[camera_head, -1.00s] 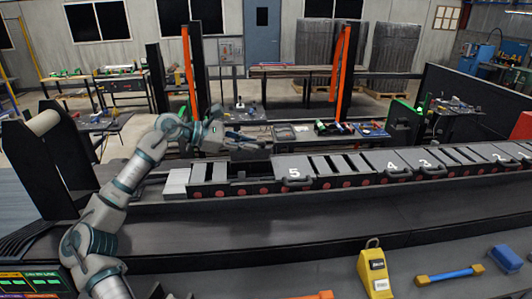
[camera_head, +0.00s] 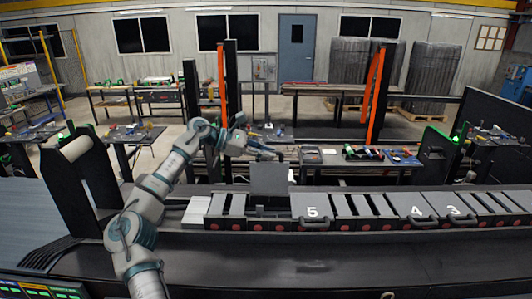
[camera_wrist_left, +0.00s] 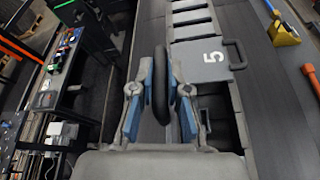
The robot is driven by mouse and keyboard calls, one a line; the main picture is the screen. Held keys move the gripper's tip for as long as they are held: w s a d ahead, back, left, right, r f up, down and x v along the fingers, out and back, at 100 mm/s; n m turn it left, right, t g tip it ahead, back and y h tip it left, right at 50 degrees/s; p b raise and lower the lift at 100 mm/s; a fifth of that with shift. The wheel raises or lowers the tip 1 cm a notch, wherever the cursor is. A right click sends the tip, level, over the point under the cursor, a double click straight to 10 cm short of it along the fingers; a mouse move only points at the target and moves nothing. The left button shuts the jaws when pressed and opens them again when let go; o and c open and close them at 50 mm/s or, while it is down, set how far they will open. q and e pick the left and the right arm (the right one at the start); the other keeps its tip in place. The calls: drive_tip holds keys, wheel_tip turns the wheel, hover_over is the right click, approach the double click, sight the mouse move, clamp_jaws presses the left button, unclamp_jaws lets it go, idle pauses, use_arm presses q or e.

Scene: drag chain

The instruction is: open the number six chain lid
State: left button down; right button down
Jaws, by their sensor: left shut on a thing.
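The drag chain (camera_head: 345,224) runs across the bench, with lid 5 (camera_head: 311,206) lying flat and shut on it. Just left of lid 5, a grey lid (camera_head: 268,180) stands about upright over an open section; I see no number on it. My left gripper (camera_head: 272,153) is at the top of this raised lid. In the left wrist view its fingers (camera_wrist_left: 160,78) are shut on a black handle (camera_wrist_left: 160,98). Lid 5 also shows there (camera_wrist_left: 212,58), right of the fingers. My right gripper is not in view.
Lids 4 (camera_head: 416,209) and 3 (camera_head: 454,208) lie flat farther right along the chain. A black upright with a roller (camera_head: 76,150) stands at the left. The dark bench surface (camera_head: 330,262) in front of the chain is mostly clear.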

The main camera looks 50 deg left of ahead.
use_arm(q)
drive_tip(key=shift+w+a+f+n+g, duration=0.15)
drive_tip(key=shift+w+a+n, duration=0.1)
drive_tip(key=shift+w+a, duration=0.2)
drive_tip(key=shift+w+a+f+n+g, duration=0.15)
drive_tip(key=shift+w+a+n, duration=0.15)
drive_tip(key=shift+a, duration=0.15)
drive_tip(key=c, duration=1.3)
unclamp_jaws()
drive_tip(key=shift+o, duration=0.7)
drive_tip(key=shift+w+a+p, duration=0.15)
drive_tip(key=shift+p, duration=0.15)
drive_tip(key=v, duration=1.2)
drive_tip(key=shift+a+f+h, duration=0.2)
drive_tip(key=shift+a+h, duration=0.1)
drive_tip(key=shift+w, duration=0.1)
drive_tip(key=shift+f, duration=0.1)
